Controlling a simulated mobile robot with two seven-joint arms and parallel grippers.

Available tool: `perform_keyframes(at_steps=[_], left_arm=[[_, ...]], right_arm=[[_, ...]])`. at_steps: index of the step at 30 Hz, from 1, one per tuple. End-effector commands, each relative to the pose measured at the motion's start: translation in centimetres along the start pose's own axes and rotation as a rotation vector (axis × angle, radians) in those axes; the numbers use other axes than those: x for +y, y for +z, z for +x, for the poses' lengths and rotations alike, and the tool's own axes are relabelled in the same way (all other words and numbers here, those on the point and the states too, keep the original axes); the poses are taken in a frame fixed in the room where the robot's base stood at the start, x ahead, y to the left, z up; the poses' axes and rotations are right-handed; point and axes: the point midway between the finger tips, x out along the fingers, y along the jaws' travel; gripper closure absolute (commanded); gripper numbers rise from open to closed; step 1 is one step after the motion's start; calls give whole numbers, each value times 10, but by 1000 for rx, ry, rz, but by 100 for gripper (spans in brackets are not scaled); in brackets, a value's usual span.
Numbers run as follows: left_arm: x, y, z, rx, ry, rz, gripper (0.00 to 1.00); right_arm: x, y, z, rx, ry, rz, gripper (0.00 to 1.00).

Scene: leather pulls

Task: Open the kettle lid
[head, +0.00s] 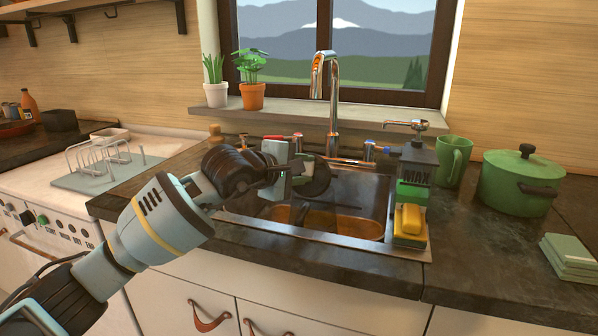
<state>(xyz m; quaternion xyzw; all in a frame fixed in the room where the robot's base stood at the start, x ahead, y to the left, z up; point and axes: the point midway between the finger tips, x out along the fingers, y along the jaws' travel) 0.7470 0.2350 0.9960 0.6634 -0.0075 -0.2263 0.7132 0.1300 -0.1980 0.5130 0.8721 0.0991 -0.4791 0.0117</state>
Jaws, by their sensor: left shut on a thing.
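My left gripper (291,174) reaches in from the left and is over the sink's left part. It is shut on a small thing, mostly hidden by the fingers. A dark round piece (318,179) shows just beyond the fingertips; I cannot tell whether it is a lid. No kettle with a spout is clearly seen. A green pot (516,190) with a green lid and dark knob (527,150) stands on the counter at the right. Its lid is on, and my left gripper is well away from it. My right gripper is out of view.
The sink (356,196) has a tall chrome tap (333,95) behind it. A soap dispenser (415,160), a yellow sponge (409,220) and a green mug (453,160) stand right of it. Green coasters (570,257) lie at far right. A dish rack (105,160) is at left.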

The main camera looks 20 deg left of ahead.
Motion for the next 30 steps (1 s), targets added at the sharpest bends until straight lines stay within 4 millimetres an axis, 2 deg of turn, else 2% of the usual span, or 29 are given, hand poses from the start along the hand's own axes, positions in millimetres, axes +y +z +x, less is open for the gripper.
perform_keyframes(at_steps=[10,11,15,25,30], left_arm=[[1,0,0,-1,3,0,100],[1,0,0,-1,3,0,64],[1,0,0,-1,2,0,46],[0,0,-2,-1,1,0,45],[0,-1,-17,1,0,1,45]], right_arm=[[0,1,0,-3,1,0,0],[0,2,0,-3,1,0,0],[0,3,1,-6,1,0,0],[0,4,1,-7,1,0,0],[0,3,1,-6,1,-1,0]])
